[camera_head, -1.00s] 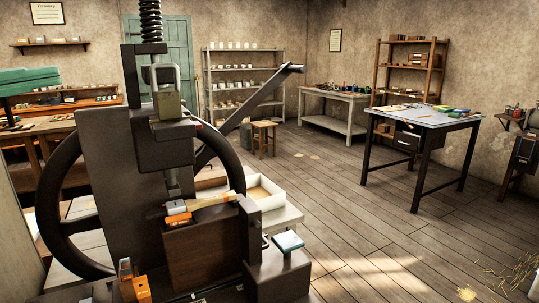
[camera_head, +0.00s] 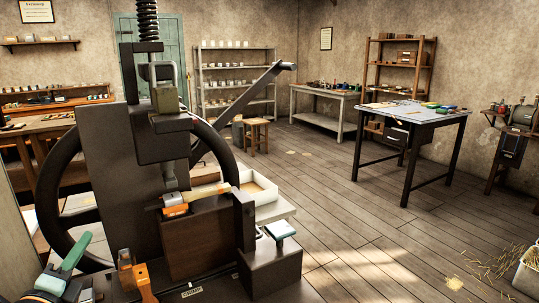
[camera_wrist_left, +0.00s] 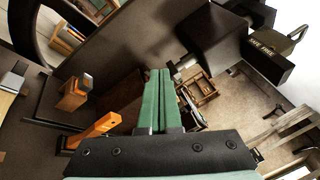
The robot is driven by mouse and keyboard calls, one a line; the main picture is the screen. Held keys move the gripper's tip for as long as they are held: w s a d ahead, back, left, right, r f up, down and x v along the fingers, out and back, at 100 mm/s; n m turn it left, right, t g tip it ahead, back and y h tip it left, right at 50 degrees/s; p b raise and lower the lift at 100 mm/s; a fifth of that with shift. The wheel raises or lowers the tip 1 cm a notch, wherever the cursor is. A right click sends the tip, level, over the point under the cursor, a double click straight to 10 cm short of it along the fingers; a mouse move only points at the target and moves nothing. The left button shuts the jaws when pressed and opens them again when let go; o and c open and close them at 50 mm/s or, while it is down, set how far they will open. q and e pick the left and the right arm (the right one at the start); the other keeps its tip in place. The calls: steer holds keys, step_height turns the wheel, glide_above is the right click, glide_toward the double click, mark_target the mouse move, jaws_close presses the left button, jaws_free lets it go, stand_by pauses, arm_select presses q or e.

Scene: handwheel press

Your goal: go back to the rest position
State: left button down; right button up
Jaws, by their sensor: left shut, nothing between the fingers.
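My left gripper (camera_head: 85,238) is low at the left in the head view, its green fingers pointing up and right beside the press base. In the left wrist view the green fingers (camera_wrist_left: 160,75) lie together, shut and empty. The dark press (camera_head: 110,170) fills the left of the head view, with its black handwheel (camera_head: 50,190) behind the column. The gripper is apart from the wheel rim as far as I can see. My right gripper is not in view.
An orange block (camera_head: 175,206) lies under the press ram. An orange clamp-like part (camera_head: 142,281) stands on the base close to my left gripper.

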arm_select(q)
steer(key=s+d+f+n+g, duration=0.3)
steer(key=s+f+n+g, duration=0.3)
steer(key=f, duration=0.5)
steer(key=s+d+f+n+g, duration=0.3)
steer(key=s+f+n, duration=0.4)
steer(key=f, duration=0.4)
steer(key=s+d+f+n+g+h, duration=0.1)
steer(key=s+d+f+n+g, duration=0.3)
steer(key=s, duration=0.3)
steer(key=s+d+f+n+g+h, duration=0.1)
steer(key=s+d+f+n+g, duration=0.25)
steer(key=s+d, duration=0.3)
steer(key=w+d+f+t+h+p, duration=0.2)
steer(key=w+d+f+t+p, duration=0.1)
steer(key=w+f+t+p, duration=0.1)
steer(key=shift+w+d+f+t+p, duration=0.3)
steer(key=shift+f+t+p, duration=0.35)
steer(key=shift+t, duration=0.7)
